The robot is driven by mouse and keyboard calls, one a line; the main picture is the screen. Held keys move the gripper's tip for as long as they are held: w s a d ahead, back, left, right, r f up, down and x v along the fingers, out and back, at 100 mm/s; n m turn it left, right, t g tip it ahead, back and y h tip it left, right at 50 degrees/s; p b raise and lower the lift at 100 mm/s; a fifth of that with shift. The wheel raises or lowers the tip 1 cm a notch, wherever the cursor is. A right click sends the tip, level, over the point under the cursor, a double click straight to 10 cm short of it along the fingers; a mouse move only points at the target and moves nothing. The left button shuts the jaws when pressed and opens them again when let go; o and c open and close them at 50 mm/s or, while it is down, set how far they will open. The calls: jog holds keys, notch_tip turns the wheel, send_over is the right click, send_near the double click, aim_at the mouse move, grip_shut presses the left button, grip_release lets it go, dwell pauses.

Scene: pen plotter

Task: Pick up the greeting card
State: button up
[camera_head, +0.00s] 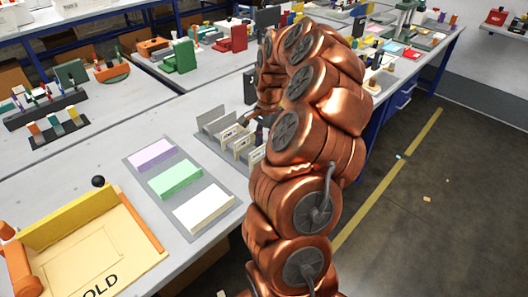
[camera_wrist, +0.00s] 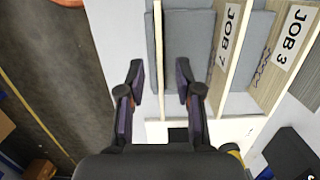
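My gripper (camera_wrist: 160,80) is open in the wrist view, its two dark fingers apart over a job rack. A thin pale upright edge (camera_wrist: 158,40) runs between the fingers; I cannot tell whether it is a divider or a card. The rack (camera_head: 243,147) stands in the head view with pale dividers and grey panels, partly behind my copper arm. Its labels JOB 7 (camera_wrist: 226,35) and JOB 3 (camera_wrist: 293,38) show right of the fingers. I cannot identify the greeting card for certain. In the head view my gripper is mostly hidden behind the arm.
Purple (camera_head: 152,155), green (camera_head: 175,179) and white (camera_head: 204,208) stacks lie on a grey mat left of the rack. A yellow and orange fold tray (camera_head: 92,255) is at front left. Several fixtures fill the benches behind. The floor (camera_head: 440,210) at right is mostly clear.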

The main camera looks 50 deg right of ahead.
jog(key=shift+a+f, duration=0.1)
jog(key=shift+f, duration=0.55)
grip_shut()
jog(key=shift+r, duration=0.15)
